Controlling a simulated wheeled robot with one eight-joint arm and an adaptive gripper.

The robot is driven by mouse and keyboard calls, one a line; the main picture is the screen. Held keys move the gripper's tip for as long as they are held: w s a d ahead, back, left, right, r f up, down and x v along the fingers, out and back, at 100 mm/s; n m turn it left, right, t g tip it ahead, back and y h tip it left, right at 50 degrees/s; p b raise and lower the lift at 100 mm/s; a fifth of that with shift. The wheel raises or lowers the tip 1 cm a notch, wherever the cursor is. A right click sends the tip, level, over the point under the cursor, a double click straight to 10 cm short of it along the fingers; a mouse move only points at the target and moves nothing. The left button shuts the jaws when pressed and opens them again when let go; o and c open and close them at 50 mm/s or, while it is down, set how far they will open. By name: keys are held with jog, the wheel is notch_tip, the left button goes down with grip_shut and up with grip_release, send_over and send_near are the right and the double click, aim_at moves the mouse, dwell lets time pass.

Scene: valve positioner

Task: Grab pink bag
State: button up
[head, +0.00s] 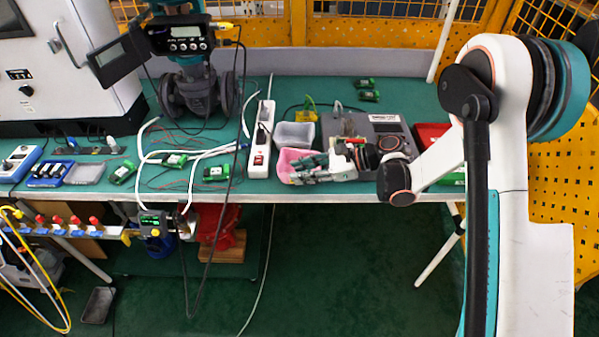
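A pink bag (284,158) lies on the green workbench, near its front edge and to the right of the white power strip. It looks like a soft or tray-shaped pink item. My gripper (302,169) reaches in from the right, and its fingers overlap the right and front part of the pink bag. The fingers and wrist hide part of the bag. I cannot tell whether the fingers touch it, or whether they are open or shut.
A grey-white tray (294,135) sits right behind the pink bag. The power strip (261,150) stands close on the left. A grey device (385,128) and a red tray (431,134) lie to the right. Cables and green modules (216,173) fill the left part.

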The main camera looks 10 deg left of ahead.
jog(key=x, duration=0.2)
jog(key=b+x, duration=0.1)
jog(key=x, duration=0.1)
jog(key=shift+s+d+f, duration=0.15)
jog(key=shift+f, duration=0.1)
jog(key=shift+c, duration=0.2)
grip_shut()
jog(key=shift+r, duration=0.15)
